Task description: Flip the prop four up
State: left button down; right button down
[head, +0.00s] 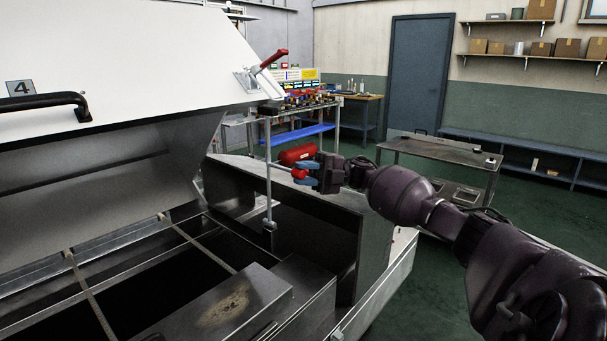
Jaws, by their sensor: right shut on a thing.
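A lid (150,60) with a number 4 plate (20,88) and a black bar handle stands raised over the dryer at the left. A thin grey prop (269,195) stands upright from a bracket on the dryer's rim. A short side arm with a red knob (298,173) sticks out from it to the right. My right gripper (305,173) has its blue fingers closed around the red knob. I cannot tell whether the prop's top touches the lid, as it merges with the table behind. My left gripper is not in view.
The dryer's open bay (170,290) has metal cross bars. A red-handled clamp (270,60) sits on the lid's right edge. A red cylinder (297,154) lies behind my gripper. A metal table (445,155) stands beyond, with open green floor to the right.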

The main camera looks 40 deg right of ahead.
jog(key=c, duration=0.9)
grip_release()
jog(key=shift+d, duration=0.15)
jog(key=b+v, duration=0.2)
jog(key=v, duration=0.8)
jog(key=shift+f, duration=0.1)
jog(key=shift+s+d, duration=0.15)
jog(key=shift+d, duration=0.15)
